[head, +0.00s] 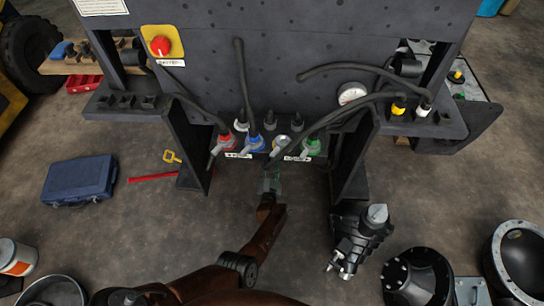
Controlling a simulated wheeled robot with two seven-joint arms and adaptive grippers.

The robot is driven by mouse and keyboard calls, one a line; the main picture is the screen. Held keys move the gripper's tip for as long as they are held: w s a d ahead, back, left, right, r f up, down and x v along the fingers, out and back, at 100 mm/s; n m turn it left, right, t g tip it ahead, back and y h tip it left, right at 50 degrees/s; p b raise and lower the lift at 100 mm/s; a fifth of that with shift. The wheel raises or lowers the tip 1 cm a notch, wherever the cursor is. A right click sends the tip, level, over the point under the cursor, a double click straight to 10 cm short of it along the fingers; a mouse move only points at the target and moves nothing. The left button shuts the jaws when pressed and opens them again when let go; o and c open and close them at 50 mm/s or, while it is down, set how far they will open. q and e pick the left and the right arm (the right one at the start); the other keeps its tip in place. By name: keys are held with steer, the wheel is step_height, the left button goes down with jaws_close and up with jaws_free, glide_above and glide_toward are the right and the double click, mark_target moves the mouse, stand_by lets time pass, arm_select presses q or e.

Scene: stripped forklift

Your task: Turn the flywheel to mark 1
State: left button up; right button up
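I cannot make out a flywheel or a mark 1 for certain. The dark machine body (290,60) fills the upper middle, with a recess under it between two legs. My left arm comes in from the lower left, and its gripper (270,180) points into this recess, just below a row of coloured hose couplings. The gripper is small and dark here, so its fingers cannot be told open or shut, nor whether it touches anything. What lies deeper in the recess is hidden in shadow. My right gripper is not in view.
Red (224,141), blue (255,143) and green (312,146) couplings with hoses hang above the gripper. A ribbed black part with a silver cone (376,214) and a round black housing (418,276) stand lower right. A blue case (80,180) lies left on open floor.

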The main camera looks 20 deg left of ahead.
arm_select(q)
steer(key=p+v, duration=0.2)
steer(key=v, duration=0.3)
steer(key=shift+s+d, duration=0.15)
steer(key=shift+s, duration=0.05)
steer(key=shift+f, duration=0.1)
steer(key=shift+c, duration=0.4)
